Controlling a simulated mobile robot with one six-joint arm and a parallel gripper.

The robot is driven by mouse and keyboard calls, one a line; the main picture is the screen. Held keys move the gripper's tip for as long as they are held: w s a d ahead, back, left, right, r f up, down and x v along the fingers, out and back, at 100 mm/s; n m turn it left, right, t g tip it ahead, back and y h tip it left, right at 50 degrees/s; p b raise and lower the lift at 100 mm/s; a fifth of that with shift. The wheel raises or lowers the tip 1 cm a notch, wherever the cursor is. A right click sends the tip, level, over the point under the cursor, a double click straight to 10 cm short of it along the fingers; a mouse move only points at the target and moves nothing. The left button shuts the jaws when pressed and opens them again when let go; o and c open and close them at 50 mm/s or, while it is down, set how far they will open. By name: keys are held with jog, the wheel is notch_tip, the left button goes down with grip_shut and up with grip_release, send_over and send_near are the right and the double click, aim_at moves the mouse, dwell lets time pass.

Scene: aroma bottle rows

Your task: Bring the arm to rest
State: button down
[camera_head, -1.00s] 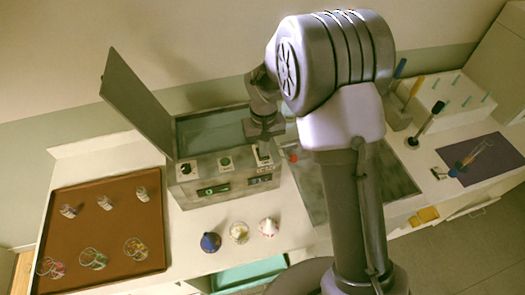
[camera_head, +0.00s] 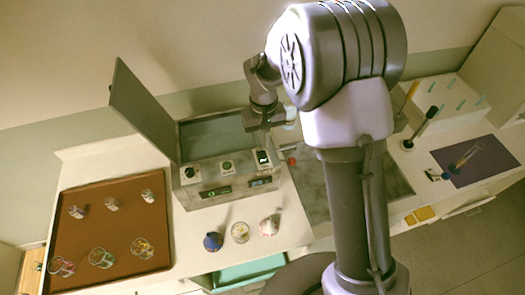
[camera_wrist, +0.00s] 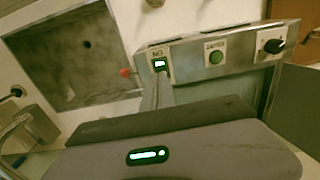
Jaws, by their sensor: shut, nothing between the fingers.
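My gripper (camera_head: 267,142) points down over the right end of the front panel of a grey box with an open lid (camera_head: 143,110). In the wrist view my gripper (camera_wrist: 158,92) has its fingers together and empty, with the tip just below a green-lit switch (camera_wrist: 160,65). I cannot tell whether it touches the switch. A green button (camera_wrist: 216,57) and a black knob (camera_wrist: 273,46) sit along the same panel. My arm is bent, its upper part raised over the counter.
A brown tray (camera_head: 107,232) with several small glass vessels lies at the left. A blue-topped bottle (camera_head: 213,241), a clear one (camera_head: 240,232) and a white one (camera_head: 270,225) stand before the box. A sink (camera_head: 318,190) and a purple mat (camera_head: 480,158) lie to the right.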

dwell(0.3)
jog(key=shift+b, duration=0.45)
jog(key=s+d+r+m+t+y+b, duration=0.1)
jog(key=s+d+m+t+b, duration=0.15)
jog(key=s+b, duration=0.45)
jog(key=s+d+r+m+t+b, duration=0.1)
jog(key=s+d+r+b, duration=0.15)
jog(key=s+b, duration=0.45)
jog(key=s+d+f+m+t+y+b, duration=0.1)
jog(key=s+f+m+t+b, duration=0.1)
jog(key=s+f+b, duration=0.4)
jog(key=s+m+b, duration=0.1)
jog(key=s+b, duration=0.3)
jog(key=shift+s+f+b, duration=0.15)
jog(key=shift+f+b, duration=0.2)
jog(key=shift+f, duration=0.05)
